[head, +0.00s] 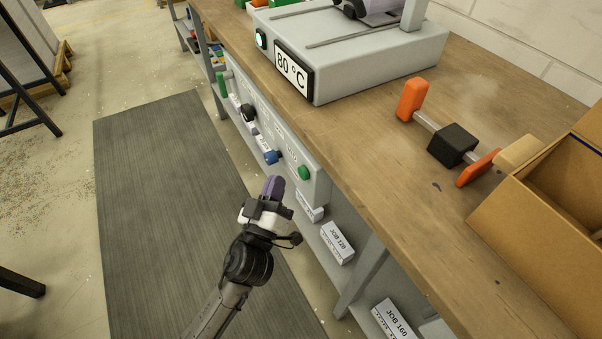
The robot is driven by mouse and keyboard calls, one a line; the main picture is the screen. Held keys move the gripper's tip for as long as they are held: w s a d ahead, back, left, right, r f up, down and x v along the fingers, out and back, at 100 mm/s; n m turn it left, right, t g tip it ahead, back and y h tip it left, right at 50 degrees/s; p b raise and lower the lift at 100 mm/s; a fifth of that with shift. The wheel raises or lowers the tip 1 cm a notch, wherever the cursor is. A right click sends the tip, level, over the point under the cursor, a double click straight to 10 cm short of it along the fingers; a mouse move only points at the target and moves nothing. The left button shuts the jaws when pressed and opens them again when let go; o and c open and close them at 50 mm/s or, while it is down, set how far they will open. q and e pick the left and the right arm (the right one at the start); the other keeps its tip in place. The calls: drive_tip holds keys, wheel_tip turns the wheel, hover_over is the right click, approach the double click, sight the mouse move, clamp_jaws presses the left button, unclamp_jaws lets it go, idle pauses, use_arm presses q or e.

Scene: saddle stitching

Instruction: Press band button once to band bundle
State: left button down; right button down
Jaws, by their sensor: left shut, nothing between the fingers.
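A grey control panel (290,150) is fixed along the front edge of the bench. It carries a green button (305,172), a blue knob (270,157), a black knob (248,112) and a green-handled lever (222,84); the labels are too small to read, so I cannot tell which is the band button. My left gripper (274,187) is shut and empty, in front of the panel's near end, below and left of the green button and apart from it. My right gripper is out of view. No bundle can be made out clearly.
A grey machine (365,62) with an 80 °C display (291,73) and a lit green button (261,39) stands on the wooden bench (375,150). An orange-handled tool (452,144) and a cardboard box (530,240) lie at right. Job-labelled boxes (338,243) sit below. The floor mat (165,190) is clear.

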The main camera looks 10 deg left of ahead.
sight(303, 173)
use_arm(q)
drive_tip(key=shift+w+d, duration=0.75)
drive_tip(key=shift+d, duration=0.1)
idle(0.9)
idle(0.7)
drive_tip(key=shift+w+d, duration=0.1)
drive_tip(key=shift+w+d, duration=0.2)
idle(0.5)
